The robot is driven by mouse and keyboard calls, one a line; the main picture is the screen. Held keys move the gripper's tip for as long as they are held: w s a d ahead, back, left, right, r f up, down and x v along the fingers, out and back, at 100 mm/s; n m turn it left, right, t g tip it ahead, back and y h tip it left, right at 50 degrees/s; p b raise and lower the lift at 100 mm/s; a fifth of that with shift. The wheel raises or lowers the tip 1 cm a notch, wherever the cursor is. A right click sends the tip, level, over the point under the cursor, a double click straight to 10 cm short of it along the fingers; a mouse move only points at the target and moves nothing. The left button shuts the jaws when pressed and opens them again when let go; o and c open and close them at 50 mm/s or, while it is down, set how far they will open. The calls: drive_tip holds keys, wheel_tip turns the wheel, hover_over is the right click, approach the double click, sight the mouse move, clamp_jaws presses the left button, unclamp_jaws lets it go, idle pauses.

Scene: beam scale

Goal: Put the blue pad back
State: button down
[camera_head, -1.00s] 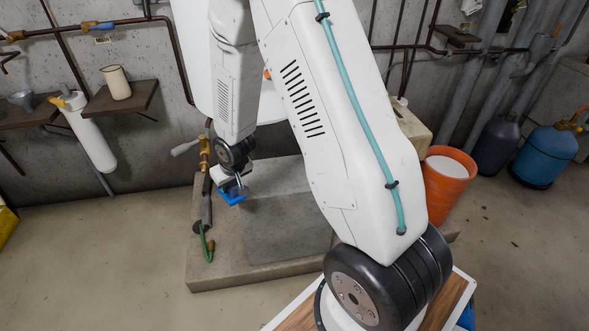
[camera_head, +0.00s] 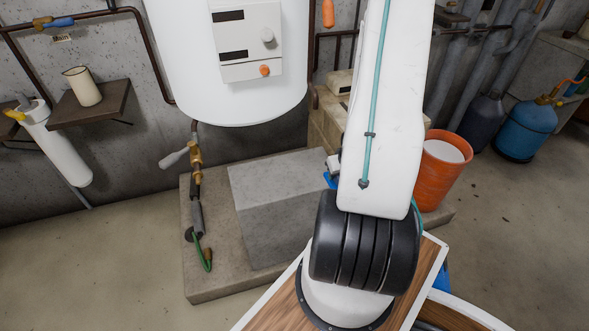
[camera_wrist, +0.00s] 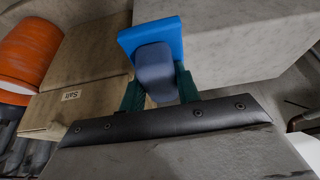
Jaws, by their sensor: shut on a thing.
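The blue pad (camera_wrist: 165,34) shows in the wrist view as a bright blue block with a darker grey-blue grip (camera_wrist: 155,75) on it. My gripper (camera_wrist: 160,90) has its two teal fingers shut on this grip from both sides. In the head view only a small blue corner of the pad (camera_head: 330,180) shows, left of my arm. My gripper there is mostly hidden behind my arm. The pad is beside the right end of the grey concrete block (camera_head: 275,200); I cannot tell whether they touch.
A box marked "Salt" (camera_wrist: 75,98) and an orange bucket (camera_wrist: 28,50) are close on the left in the wrist view. The white boiler (camera_head: 190,70) hangs above the slab (camera_head: 215,285). A brass valve with a pipe (camera_head: 195,155) stands left of the block. Floor at left is clear.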

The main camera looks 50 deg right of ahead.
drive_tip(key=w, duration=0.5)
drive_tip(key=w+f, duration=0.1)
drive_tip(key=w, duration=0.8)
drive_tip(key=shift+w+f, duration=0.3)
drive_tip(key=shift+w, duration=0.05)
drive_tip(key=shift+w+f, duration=0.2)
drive_tip(key=shift+f, duration=0.7)
drive_tip(key=shift+w+f, duration=0.15)
drive_tip(key=shift+f, duration=0.75)
drive_tip(key=shift+f, duration=0.15)
drive_tip(key=c, duration=1)
unclamp_jaws()
